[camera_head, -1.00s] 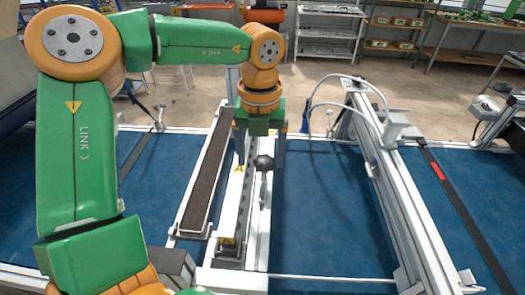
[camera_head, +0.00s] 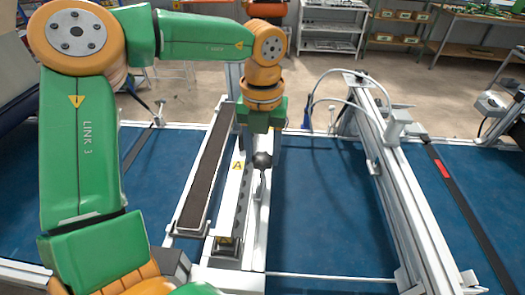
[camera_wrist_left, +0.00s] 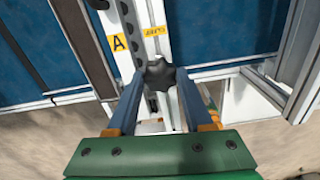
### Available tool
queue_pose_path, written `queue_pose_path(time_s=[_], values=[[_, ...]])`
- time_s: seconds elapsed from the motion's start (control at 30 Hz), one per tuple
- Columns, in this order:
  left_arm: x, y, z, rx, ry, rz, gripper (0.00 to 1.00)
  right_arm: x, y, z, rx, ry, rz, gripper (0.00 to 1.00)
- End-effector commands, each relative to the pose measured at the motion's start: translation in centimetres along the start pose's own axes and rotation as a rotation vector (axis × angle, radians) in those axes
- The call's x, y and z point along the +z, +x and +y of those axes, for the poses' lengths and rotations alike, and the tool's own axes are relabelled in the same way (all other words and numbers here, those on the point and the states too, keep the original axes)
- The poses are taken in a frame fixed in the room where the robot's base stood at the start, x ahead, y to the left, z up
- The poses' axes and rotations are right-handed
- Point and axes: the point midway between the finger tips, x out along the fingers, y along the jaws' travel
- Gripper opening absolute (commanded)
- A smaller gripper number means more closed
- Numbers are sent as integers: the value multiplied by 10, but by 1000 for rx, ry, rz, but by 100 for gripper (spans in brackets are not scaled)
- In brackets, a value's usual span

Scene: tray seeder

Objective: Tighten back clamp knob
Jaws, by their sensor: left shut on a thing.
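The back clamp knob (camera_wrist_left: 160,74) is dark and star-shaped, and sits between the fingertips of my left gripper (camera_wrist_left: 158,82) in the left wrist view. Both blue-grey fingers touch its sides, and the gripper is shut on it. In the head view my left gripper (camera_head: 261,153) points down over the pale machine rail, with the dark knob (camera_head: 262,161) at its fingers. The knob's stem is mostly hidden in the wrist view. My right gripper is in neither view.
A brown belt strip (camera_head: 206,165) runs left of the clamp rail. A white gantry beam (camera_head: 400,200) with hoses stands to the right. The blue bed (camera_head: 325,215) between them is clear. Shelves (camera_head: 328,38) stand far behind.

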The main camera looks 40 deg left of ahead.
Motion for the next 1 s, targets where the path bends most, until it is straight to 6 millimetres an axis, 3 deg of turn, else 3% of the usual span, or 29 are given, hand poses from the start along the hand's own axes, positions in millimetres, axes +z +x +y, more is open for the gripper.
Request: queue_pose_path(time_s=[1.0], values=[[0,-1,0,0,930,0,0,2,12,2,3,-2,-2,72]])
